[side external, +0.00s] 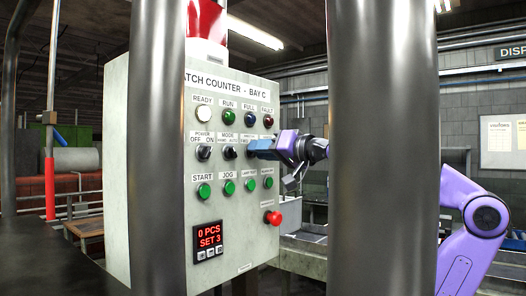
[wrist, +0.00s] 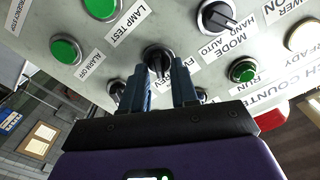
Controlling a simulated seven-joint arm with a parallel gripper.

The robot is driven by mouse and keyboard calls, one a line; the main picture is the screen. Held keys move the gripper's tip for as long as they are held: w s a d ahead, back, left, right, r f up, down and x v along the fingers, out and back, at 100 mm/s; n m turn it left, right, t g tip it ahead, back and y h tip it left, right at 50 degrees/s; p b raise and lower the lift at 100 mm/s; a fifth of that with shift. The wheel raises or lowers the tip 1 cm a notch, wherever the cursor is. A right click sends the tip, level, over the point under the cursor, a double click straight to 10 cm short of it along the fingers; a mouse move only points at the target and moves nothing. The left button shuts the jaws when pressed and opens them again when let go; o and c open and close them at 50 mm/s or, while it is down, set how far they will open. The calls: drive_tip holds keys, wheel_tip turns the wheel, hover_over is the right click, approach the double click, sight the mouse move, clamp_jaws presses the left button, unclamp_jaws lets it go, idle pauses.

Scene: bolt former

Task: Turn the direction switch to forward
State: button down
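The direction switch (wrist: 157,53) is a black rotary knob with a grey ring, third in the switch row on the grey panel (side external: 150,218). In the wrist view it stands between my gripper's (wrist: 160,68) two blue fingertips, which are spread to either side of its handle. A gap shows beside the handle, so the fingers look open; whether either one touches it I cannot tell. In the side view my gripper (side external: 252,146) reaches the panel from the right and mostly hides this switch and its label. The handle's exact setting is unclear.
The mode switch (side external: 229,152) and power switch (side external: 204,153) sit to the left. Green buttons (side external: 229,187) lie below and lamps (side external: 228,117) above. A red mushroom button (side external: 272,217) juts out lower right. Two thick posts (side external: 383,150) stand in the foreground.

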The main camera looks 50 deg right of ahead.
drive_tip(key=n, duration=1.1)
drive_tip(key=shift+a+n, duration=0.25)
drive_tip(key=shift+n, duration=0.15)
idle(0.4)
drive_tip(key=c, duration=1.2)
unclamp_jaws()
drive_tip(key=shift+s, duration=0.1)
drive_tip(key=s, duration=1.7)
drive_tip(key=shift+s, duration=0.15)
